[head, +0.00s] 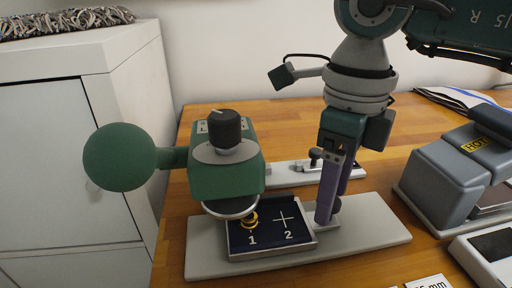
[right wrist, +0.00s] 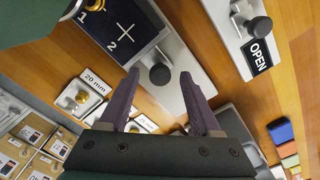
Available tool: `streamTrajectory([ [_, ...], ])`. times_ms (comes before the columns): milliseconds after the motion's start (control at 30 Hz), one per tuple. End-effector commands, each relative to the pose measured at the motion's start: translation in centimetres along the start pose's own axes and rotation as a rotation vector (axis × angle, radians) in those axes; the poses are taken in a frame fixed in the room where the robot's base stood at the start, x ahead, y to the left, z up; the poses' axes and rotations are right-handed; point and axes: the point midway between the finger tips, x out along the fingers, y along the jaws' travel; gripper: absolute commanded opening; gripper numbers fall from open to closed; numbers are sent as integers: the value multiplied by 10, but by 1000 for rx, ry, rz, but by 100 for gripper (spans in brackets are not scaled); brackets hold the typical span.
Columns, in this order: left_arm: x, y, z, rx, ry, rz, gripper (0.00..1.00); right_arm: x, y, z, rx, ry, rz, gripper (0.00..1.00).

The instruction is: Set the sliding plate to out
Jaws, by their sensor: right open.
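The sliding plate (head: 268,233) is a dark blue tray with a pale rim, marked 1 and 2. It lies on the light grey base of a green press (head: 228,165). A gold ring piece (head: 250,220) sits at mark 1, partly under the press's round head; mark 2 has an empty cross. A dark round knob (head: 336,203) stands at the plate's right end; it also shows in the right wrist view (right wrist: 160,74). My right gripper (head: 326,215) is open, pointing down at the knob, which appears between its fingertips in the right wrist view (right wrist: 159,80). Contact is unclear. My left gripper is not visible.
The press has a large green ball handle (head: 120,157) at left. A second grey slide device (head: 290,173) lies behind; an OPEN label (right wrist: 258,57) shows in the right wrist view. A grey HOT machine (head: 450,180) stands at right. A white cabinet (head: 70,140) stands left.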

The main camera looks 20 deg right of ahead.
Motion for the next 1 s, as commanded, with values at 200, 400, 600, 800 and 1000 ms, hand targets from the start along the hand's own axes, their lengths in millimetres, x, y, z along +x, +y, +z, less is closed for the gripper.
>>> streamTrajectory([
  [200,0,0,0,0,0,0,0,4,0,0,-1,0,0,64],
  [400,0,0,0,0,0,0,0,4,0,0,-1,-1,0,52],
  [600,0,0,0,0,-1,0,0,3,0,0,-1,-1,0,30],
  [800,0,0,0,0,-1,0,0,3,0,0,-1,-1,0,7],
  [1000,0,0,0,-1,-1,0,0,3,0,0,-1,-1,0,0],
])
